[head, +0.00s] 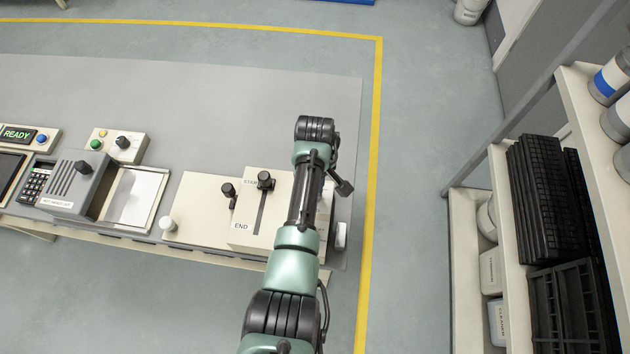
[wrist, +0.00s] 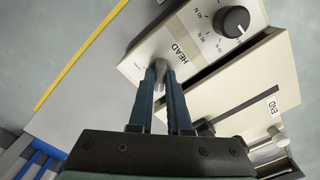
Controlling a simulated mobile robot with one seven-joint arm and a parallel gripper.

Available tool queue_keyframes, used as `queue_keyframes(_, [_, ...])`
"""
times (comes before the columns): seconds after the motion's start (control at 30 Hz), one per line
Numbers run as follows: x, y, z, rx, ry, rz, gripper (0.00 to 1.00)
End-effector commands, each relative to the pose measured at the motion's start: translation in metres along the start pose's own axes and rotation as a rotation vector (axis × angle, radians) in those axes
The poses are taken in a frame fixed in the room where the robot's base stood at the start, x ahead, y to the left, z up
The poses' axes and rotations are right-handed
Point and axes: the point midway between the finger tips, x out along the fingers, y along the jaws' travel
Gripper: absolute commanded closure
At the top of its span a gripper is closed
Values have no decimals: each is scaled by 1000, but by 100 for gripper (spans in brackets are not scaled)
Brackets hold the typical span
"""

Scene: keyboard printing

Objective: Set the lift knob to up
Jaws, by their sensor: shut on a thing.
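A small grey knob (wrist: 160,66), likely the lift knob, stands on a cream panel (wrist: 197,60) beside the word HEAD in the wrist view. My gripper (wrist: 161,69) has its two blue fingers on either side of it, shut on it at their tips. No up or down mark by this knob can be read, so I cannot tell its setting. In the head view my arm reaches over the right end of the machine and hides the gripper and this knob.
A black dial (wrist: 234,21) with force marks sits close to the HEAD knob. A slotted cream block (head: 250,222) marked END carries a black knob (head: 265,180) left of my arm. A shelf rack (head: 478,262) stands right, across open floor.

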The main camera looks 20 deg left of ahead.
Motion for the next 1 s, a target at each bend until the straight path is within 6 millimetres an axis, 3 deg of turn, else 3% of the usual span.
queue_keyframes(0.43, [-2, 1, -2, -13, 6, 2, 100])
queue_keyframes(0.47, [-2, 1, -2, -13, 6, 2, 79])
queue_keyframes(0.6, [-1, 0, -2, -11, 4, 2, 54])
queue_keyframes(1.0, [-7, 0, -1, -9, 2, 1, 54])
